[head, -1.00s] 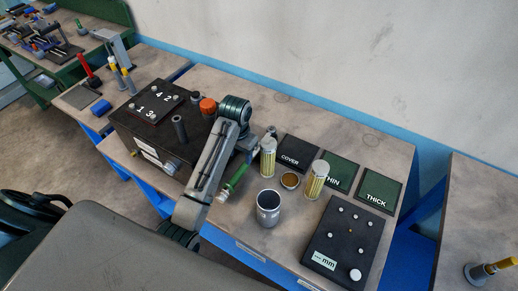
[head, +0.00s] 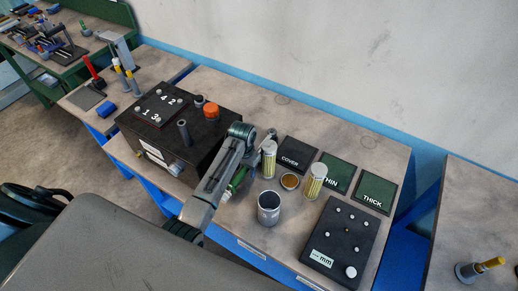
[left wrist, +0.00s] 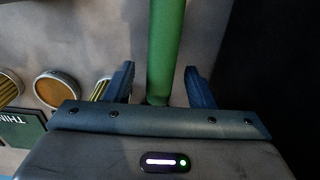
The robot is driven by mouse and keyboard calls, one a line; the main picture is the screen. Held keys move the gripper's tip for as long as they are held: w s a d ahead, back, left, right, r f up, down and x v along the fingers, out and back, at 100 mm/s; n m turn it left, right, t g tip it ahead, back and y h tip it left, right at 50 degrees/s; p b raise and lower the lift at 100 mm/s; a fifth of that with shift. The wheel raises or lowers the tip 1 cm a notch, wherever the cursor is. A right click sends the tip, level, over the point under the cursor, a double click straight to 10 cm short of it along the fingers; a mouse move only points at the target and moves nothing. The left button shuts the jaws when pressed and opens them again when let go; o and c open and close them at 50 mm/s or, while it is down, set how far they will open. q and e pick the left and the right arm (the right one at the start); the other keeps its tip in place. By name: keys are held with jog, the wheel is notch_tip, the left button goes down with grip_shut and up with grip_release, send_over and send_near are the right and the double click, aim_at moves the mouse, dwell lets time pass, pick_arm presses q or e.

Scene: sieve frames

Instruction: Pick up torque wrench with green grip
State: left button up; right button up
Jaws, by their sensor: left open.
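The torque wrench with the green grip (head: 238,179) is on the workbench, right of the black box and partly hidden by my left arm. In the left wrist view its green grip (left wrist: 166,40) runs down from the top edge between the two fingers. My left gripper (left wrist: 160,84) is open, one dark blue finger on each side of the grip. I see a gap on both sides; the grip's lower end passes out of sight at the gripper body. In the head view the fingers are mostly hidden by my arm.
Right of the wrench stand a metal cup (head: 269,208), two yellow mesh cylinders (head: 269,160) (head: 314,182) and a round sieve (head: 290,181). A black box (head: 160,150) is at left, a black mm panel (head: 340,245) at right. COVER, THIN and THICK pads (head: 375,191) lie behind.

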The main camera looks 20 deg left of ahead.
pick_arm(q)
jog(key=shift+f, duration=0.35)
jog(key=shift+c, duration=0.4)
grip_shut()
jog(key=shift+w+r, duration=0.1)
